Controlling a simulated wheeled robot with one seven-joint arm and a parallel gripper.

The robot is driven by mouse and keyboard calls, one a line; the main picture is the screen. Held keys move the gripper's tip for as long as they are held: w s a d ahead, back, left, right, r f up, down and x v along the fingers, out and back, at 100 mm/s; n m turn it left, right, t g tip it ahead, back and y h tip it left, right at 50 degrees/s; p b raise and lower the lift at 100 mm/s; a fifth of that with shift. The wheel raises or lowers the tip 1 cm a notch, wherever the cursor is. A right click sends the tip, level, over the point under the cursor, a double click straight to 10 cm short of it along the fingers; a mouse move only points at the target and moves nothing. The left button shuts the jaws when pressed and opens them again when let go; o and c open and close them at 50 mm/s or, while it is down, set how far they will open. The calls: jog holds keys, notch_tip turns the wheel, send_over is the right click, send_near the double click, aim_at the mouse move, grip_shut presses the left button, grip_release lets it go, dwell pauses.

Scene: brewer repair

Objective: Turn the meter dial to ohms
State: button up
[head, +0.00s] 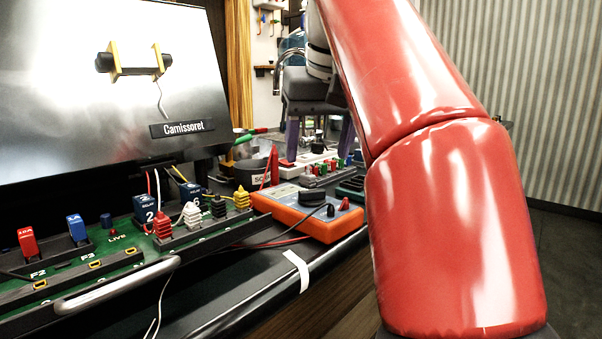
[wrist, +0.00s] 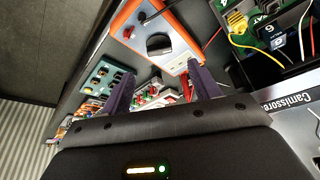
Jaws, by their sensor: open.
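The meter (head: 290,212) is an orange-cased box with a pale blue-grey face, lying on the bench right of the green board. Its black dial (head: 312,198) sits on the face; the setting marks are too small to read. The meter (wrist: 180,63) and its dial (wrist: 159,46) also show in the wrist view. My gripper (head: 320,150) is open and empty, with its purple fingers pointing down above and behind the meter. In the wrist view my gripper (wrist: 160,69) has the dial just beyond its fingertips, roughly centred between them. The fingers look apart from the dial.
A green board (head: 100,270) with fuses, relays and coloured plugs stands left of the meter. Test leads (head: 270,243) run beside the meter. A red probe stands behind it. A large panel labelled Camissoret (head: 100,60) rises at left. My red arm covers the right.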

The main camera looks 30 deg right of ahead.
aim_at(312, 190)
jog(key=b+x, duration=0.3)
jog(key=x, duration=0.4)
jog(key=shift+f, duration=0.2)
jog(key=c, duration=1)
